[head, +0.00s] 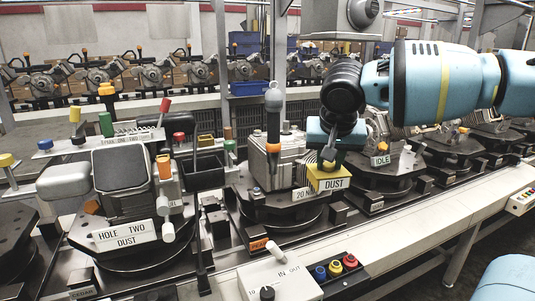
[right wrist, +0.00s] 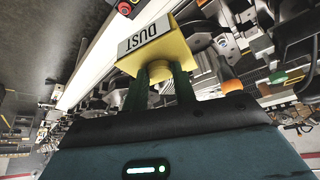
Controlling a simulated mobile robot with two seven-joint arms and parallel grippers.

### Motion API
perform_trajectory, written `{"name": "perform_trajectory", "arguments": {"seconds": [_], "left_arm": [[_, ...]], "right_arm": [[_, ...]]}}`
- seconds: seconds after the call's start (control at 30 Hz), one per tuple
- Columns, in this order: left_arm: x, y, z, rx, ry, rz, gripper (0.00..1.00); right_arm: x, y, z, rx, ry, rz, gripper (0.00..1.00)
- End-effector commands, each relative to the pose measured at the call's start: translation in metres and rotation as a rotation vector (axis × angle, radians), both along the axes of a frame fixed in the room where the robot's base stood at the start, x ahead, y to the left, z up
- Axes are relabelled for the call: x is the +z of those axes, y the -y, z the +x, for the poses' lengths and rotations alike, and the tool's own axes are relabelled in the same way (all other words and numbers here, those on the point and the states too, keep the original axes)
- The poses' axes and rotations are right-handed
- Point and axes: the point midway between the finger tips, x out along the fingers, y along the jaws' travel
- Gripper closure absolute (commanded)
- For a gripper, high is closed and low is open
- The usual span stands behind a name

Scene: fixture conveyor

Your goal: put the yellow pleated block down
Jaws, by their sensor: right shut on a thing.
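The yellow pleated block (head: 323,178) is in the middle right of the head view, with a white label reading DUST on one face. My right gripper (head: 329,158) comes down on it from above and is shut on it. In the right wrist view the yellow block (right wrist: 180,40) sits at the tips of the two green fingers (right wrist: 160,78), which hold a smaller yellow part of it. In the head view the block overlaps a dark fixture with a grey casting. I cannot tell if it touches it. My left gripper is not in view.
A fixture plate (head: 140,256) marked HOLE TWO DUST stands at the left. A fixture marked IDLE (head: 380,160) is just behind the block to the right. A control box (head: 277,272) and coloured buttons (head: 335,267) line the front. A tall black-and-orange tool (head: 273,125) stands left of the block.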

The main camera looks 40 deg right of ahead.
Motion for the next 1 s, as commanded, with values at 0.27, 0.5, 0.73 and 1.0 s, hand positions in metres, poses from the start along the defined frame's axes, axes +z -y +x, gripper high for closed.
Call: {"name": "perform_trajectory", "arguments": {"seconds": [0.27,0.5,0.73,1.0], "left_arm": [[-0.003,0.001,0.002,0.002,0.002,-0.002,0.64],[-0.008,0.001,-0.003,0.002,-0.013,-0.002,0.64],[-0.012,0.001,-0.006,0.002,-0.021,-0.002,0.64],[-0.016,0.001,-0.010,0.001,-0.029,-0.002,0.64]], "right_arm": [[-0.078,0.063,-0.048,-0.067,-0.003,0.014,1.00],[-0.168,0.034,-0.054,0.034,-0.008,0.018,1.00],[-0.217,-0.034,-0.037,0.206,-0.005,0.021,1.00],[-0.233,-0.152,-0.007,0.503,-0.001,0.017,1.00]]}}
